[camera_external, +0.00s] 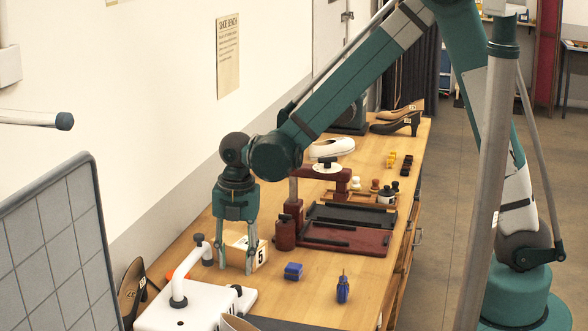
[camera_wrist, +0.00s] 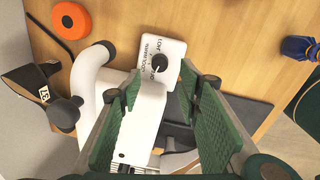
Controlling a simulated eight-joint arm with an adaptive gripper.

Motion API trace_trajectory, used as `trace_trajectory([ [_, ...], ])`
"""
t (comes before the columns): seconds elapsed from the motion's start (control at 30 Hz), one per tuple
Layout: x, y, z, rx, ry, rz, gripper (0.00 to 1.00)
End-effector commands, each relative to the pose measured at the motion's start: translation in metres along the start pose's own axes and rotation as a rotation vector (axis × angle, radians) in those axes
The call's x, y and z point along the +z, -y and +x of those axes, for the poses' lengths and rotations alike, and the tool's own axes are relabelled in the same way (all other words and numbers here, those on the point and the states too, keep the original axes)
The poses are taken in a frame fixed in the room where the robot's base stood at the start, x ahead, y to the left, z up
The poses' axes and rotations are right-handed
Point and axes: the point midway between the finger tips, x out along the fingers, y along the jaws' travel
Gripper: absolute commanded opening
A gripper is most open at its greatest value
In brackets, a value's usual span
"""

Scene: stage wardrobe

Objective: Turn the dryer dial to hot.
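The dryer (camera_external: 180,312) is a white unit with a bent white pipe, on the bench's near left end. In the wrist view the dryer (camera_wrist: 142,122) lies below and between my fingers. Its dial (camera_wrist: 159,63) is a small black knob on a white plate with printed words, seen at an angle and too small to read surely. I cannot tell which word the knob points to. The dial also shows small in the external view (camera_external: 237,290). My gripper (camera_external: 236,269) points down above the dryer's back right side. In the wrist view my gripper (camera_wrist: 161,90) is open and empty, fingers apart from the dial.
A box marked 5 (camera_external: 262,252) stands close behind my fingers. Blue objects (camera_external: 293,271) (camera_external: 343,288) are to the right. An orange disc (camera_wrist: 72,19) and a dark shoe (camera_wrist: 38,84) lie left of the dryer. A grey grid panel (camera_external: 60,250) rises at the left.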

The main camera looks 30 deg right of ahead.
Motion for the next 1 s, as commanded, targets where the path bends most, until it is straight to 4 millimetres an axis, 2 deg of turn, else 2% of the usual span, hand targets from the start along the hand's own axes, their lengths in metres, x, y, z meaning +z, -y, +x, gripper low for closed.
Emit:
trace_trajectory([
  [0.47,0.0,0.0,0.005,0.001,0.0,0.002,0.35],
  [0.67,0.0,0.0,0.019,0.001,0.0,0.002,0.35],
  [1.0,0.0,0.0,0.055,0.001,0.0,0.002,0.35],
])
